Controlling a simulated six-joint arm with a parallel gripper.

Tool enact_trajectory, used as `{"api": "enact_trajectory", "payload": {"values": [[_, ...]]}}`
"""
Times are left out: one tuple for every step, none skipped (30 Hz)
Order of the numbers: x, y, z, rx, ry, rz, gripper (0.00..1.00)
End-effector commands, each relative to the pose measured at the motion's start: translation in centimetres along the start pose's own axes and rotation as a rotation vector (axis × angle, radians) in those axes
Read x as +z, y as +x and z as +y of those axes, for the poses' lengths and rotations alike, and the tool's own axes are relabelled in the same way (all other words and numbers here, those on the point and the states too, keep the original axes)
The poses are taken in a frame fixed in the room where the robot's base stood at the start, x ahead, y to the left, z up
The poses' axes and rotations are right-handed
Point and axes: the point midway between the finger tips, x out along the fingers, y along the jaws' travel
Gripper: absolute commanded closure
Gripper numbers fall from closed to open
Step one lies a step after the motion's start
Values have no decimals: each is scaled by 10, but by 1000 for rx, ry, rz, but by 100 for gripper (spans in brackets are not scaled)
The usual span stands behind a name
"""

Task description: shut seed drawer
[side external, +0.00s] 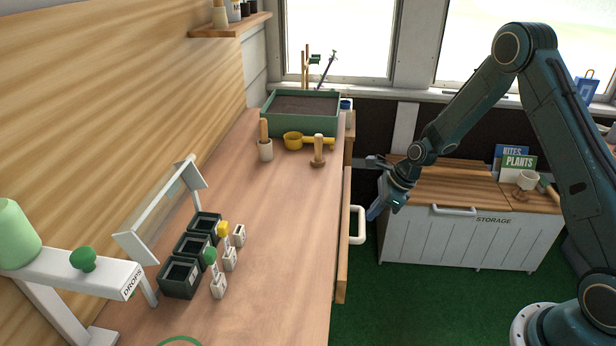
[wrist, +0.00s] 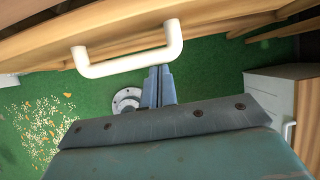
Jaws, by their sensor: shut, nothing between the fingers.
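The seed drawer's wooden front (side external: 343,262) shows along the right side of the bench, standing out a little past the bench top's edge. How far it is open is hard to tell, and its inside is hidden. Its white bar handle (side external: 361,224) faces the floor side and also crosses the upper part of the wrist view (wrist: 125,63). My gripper (side external: 374,213) is just right of the handle in the side view, its fingers pointing down and left. In the wrist view its fingers (wrist: 159,72) are together and empty, close beside the handle. I cannot tell whether they touch it.
The bench top (side external: 285,220) carries dark pots (side external: 190,250), plant labels, a yellow scoop (side external: 293,140) and a green planter box (side external: 300,108). A white storage chest (side external: 470,238) stands right of my gripper.

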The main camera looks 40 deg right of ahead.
Motion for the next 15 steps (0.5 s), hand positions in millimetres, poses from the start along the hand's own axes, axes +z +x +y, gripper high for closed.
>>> {"api": "enact_trajectory", "payload": {"values": [[12,6,0,0,-6,-2,100],[17,8,1,1,-6,-2,100],[23,11,0,0,-5,-2,100],[27,14,0,1,-5,-2,100],[31,15,0,1,-5,-2,100],[36,17,0,0,-3,-3,100],[39,19,0,0,-3,-3,100],[41,20,0,0,-4,-2,100],[44,21,0,-1,-3,-2,100],[46,22,0,-1,-2,-2,100],[47,23,0,-1,-1,-2,100],[48,23,0,-1,-1,-2,100],[49,24,-1,-1,-1,-2,100],[49,24,0,-1,-1,-2,100],[50,24,0,-1,-1,-3,100]]}}
